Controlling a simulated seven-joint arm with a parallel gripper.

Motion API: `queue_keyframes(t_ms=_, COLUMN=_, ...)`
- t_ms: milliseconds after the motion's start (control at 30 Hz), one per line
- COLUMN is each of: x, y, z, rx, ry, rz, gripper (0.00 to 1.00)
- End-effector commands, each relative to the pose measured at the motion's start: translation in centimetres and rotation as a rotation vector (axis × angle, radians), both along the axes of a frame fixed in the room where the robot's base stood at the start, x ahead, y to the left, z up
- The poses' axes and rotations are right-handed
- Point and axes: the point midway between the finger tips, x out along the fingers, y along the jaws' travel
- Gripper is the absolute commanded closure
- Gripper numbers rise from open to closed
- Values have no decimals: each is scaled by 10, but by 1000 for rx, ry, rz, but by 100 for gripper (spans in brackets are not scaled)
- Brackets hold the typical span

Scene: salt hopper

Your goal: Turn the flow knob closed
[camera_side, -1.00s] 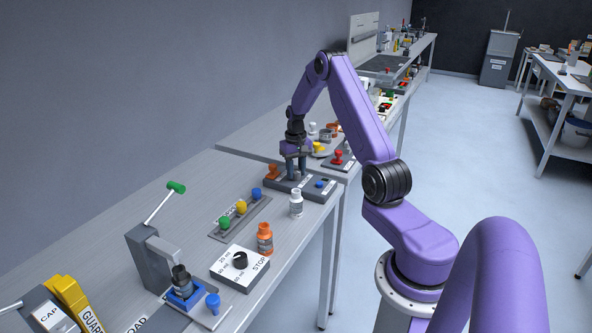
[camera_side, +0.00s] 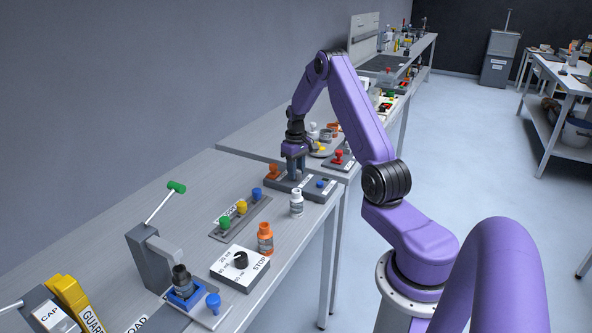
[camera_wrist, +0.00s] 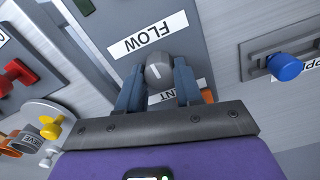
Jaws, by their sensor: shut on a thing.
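The flow knob (camera_wrist: 158,71) is a round grey knob with a white pointer line, beside a FLOW label (camera_wrist: 148,34) on a grey panel (camera_wrist: 190,20). My gripper (camera_wrist: 157,78) has one finger on each side of the knob and is shut on it. In the side view my gripper (camera_side: 295,173) points down onto the dark grey panel (camera_side: 307,191) and hides the knob. In the wrist view the pointer line runs roughly up and down, a little slanted.
A white bottle (camera_side: 296,203) stands close in front. A red knob (camera_side: 338,157) is on a plate behind.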

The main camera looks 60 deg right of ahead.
Motion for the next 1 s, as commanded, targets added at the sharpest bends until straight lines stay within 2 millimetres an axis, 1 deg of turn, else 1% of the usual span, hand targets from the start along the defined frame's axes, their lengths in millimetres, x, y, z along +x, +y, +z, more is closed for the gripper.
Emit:
queue_keyframes(t_ms=167, x=1, y=-1, z=1, rx=-4, ry=-3, rz=3, gripper=96)
queue_keyframes(t_ms=200, x=1, y=-1, z=1, rx=-4, ry=-3, rz=3, gripper=55)
queue_keyframes(t_ms=233, x=1, y=-1, z=1, rx=-4, ry=-3, rz=3, gripper=46)
queue_keyframes(t_ms=267, x=1, y=-1, z=1, rx=-4, ry=-3, rz=3, gripper=40)
queue_keyframes(t_ms=533, x=0, y=0, z=1, rx=-1, ry=-2, rz=1, gripper=40)
queue_keyframes(t_ms=667, x=1, y=0, z=7, rx=-2, ry=-1, rz=1, gripper=40)
queue_keyframes(t_ms=767, x=1, y=-1, z=19, rx=-4, ry=-4, rz=1, gripper=40)
queue_keyframes(t_ms=867, x=1, y=-1, z=38, rx=-4, ry=-5, rz=1, gripper=40)
queue_keyframes(t_ms=1000, x=2, y=-1, z=68, rx=-6, ry=-7, rz=2, gripper=40)
